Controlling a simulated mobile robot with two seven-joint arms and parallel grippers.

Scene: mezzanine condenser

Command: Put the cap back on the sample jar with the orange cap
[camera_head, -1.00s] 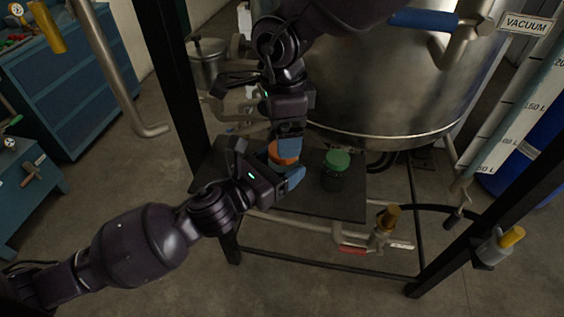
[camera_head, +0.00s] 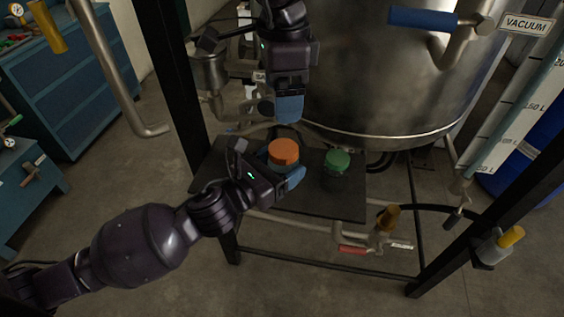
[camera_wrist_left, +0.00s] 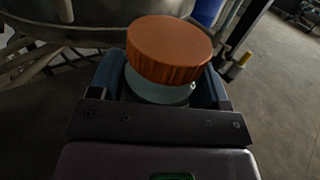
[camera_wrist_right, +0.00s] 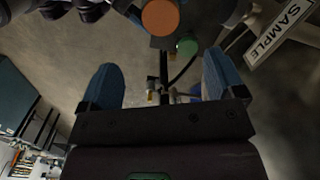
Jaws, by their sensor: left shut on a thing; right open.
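The sample jar (camera_wrist_left: 160,92) is clear and stands on the black shelf. Its orange cap (camera_head: 284,152) is on top of the jar's mouth; in the left wrist view the cap (camera_wrist_left: 168,48) looks slightly tilted, and I cannot tell whether it is fully down. My left gripper (camera_head: 282,168) is shut around the jar's body, below the cap, one blue finger on each side. My right gripper (camera_head: 287,108) is open and empty, above and behind the cap. In the right wrist view the cap (camera_wrist_right: 160,17) lies beyond the open fingers, apart from them.
A dark jar with a green cap (camera_head: 337,160) stands right of the orange one on the black shelf (camera_head: 345,207). A large steel vessel (camera_head: 390,100) rises behind. A valve with a red handle (camera_head: 353,250) hangs below the shelf. A SAMPLE sign (camera_wrist_right: 283,30) is near my right gripper.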

